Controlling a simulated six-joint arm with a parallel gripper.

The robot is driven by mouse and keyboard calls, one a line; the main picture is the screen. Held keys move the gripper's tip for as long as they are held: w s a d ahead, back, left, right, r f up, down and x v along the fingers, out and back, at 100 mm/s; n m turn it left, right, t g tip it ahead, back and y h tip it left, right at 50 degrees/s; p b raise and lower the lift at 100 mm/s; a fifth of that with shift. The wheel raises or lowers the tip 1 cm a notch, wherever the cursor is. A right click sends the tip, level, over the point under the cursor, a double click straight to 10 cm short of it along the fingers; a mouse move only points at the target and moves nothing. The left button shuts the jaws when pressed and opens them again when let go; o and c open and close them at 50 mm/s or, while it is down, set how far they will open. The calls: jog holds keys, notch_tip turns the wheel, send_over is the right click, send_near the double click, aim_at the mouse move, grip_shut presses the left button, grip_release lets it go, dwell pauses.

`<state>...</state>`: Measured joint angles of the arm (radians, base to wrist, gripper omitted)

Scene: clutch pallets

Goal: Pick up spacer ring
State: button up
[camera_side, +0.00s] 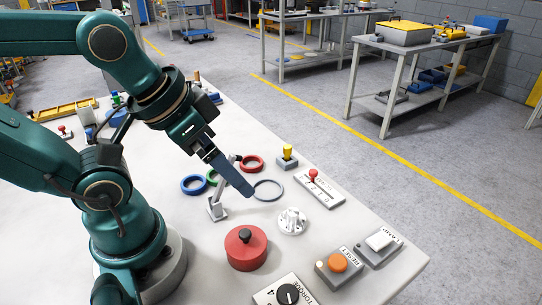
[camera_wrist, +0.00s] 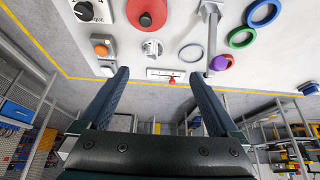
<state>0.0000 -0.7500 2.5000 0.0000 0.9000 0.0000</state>
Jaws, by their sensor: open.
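A thin grey ring (camera_side: 282,192), which looks like the spacer ring, lies flat on the white table. In the wrist view the grey ring (camera_wrist: 180,54) is above the right finger's tip. My gripper (camera_side: 246,190) is above the table, just left of the grey ring in the side view, slanting down. In the wrist view my gripper (camera_wrist: 160,74) has its two fingers wide apart with nothing between them. I cannot tell its exact height over the ring.
Blue (camera_side: 183,186), green (camera_side: 211,183) and red (camera_side: 262,163) rings lie near the gripper. A grey stand (camera_side: 216,209), white hub (camera_side: 292,221), red knobbed disc (camera_side: 246,254) and red-lever block (camera_side: 319,188) surround the grey ring. Button boxes (camera_side: 338,266) sit near the table edge.

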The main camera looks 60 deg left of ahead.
jog(key=w+a+r+m, duration=0.2)
jog(key=w+r, duration=0.2)
jog(key=w, duration=0.2)
jog(key=n+g, duration=0.2)
jog(key=g, duration=0.4)
send_over(252, 166)
notch_tip(252, 166, down, 15)
jog(key=shift+r, duration=0.2)
jog(key=shift+f, duration=2.45)
